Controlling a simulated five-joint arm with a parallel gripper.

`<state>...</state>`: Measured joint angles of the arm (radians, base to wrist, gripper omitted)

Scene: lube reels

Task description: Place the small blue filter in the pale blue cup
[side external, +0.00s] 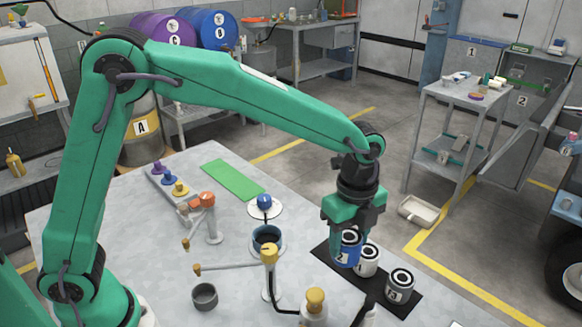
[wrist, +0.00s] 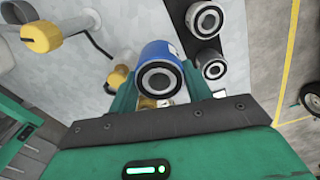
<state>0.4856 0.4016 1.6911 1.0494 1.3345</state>
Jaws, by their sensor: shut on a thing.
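My gripper (side external: 350,222) points down at the right of the table and is shut on the small blue filter (side external: 346,251). In the wrist view the blue filter (wrist: 159,58) sits between the two green fingers (wrist: 160,88), its round end with a dark ring facing the camera. The filter is upright over the black mat (side external: 386,308); I cannot tell whether it still touches the mat.
Two white-and-black filters (side external: 367,261) (side external: 401,286) stand on the mat, right beside the blue one. A grey cup (side external: 204,296) is at the front left. A yellow-topped post with a side arm (side external: 269,262) stands just in front of the pale blue cup. A blue-knobbed piece (side external: 264,203) stands behind it.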

